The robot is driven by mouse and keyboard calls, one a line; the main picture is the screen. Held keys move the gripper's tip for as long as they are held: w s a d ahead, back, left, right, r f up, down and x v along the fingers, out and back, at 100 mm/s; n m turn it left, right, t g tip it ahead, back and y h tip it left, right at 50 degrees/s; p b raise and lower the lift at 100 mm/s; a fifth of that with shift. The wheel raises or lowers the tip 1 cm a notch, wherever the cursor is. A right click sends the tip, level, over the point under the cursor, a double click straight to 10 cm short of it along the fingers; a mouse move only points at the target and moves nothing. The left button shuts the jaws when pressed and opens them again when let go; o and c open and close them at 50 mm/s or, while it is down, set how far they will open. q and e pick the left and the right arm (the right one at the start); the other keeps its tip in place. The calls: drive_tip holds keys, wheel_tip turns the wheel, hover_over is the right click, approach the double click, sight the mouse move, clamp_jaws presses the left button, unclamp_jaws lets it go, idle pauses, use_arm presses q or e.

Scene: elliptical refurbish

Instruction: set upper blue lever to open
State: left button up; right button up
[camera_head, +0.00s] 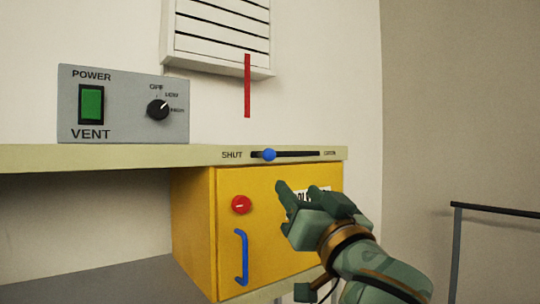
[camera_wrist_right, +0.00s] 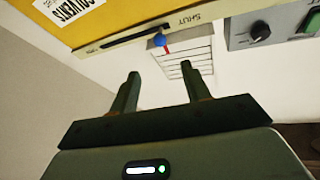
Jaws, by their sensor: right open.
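The blue lever knob (camera_head: 269,155) sits in a black slot (camera_head: 300,154) on the shelf's front edge, near the end marked SHUT. The other end of the slot carries a small label, hard to read. In the right wrist view the blue knob (camera_wrist_right: 159,40) shows beyond the fingers, toward the top. My right gripper (camera_head: 299,190) is open and empty, below and right of the knob, in front of the yellow cabinet. In the right wrist view its two fingers (camera_wrist_right: 160,92) stand apart with nothing between them. My left gripper is out of view.
The yellow cabinet (camera_head: 265,260) has a red knob (camera_head: 241,205) and a blue handle (camera_head: 241,258). A grey vent control box (camera_head: 122,104) stands on the shelf (camera_head: 100,157). A red strip (camera_head: 247,86) hangs from the wall vent (camera_head: 220,30). A dark rail (camera_head: 495,209) is at right.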

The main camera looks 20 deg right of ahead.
sight(272, 157)
drive_tip(key=p+x, duration=0.5)
drive_tip(key=x, duration=1)
drive_tip(key=shift+w+r, duration=0.1)
drive_tip(key=shift+w, duration=0.55)
drive_tip(key=shift+c, duration=0.4)
clamp_jaws()
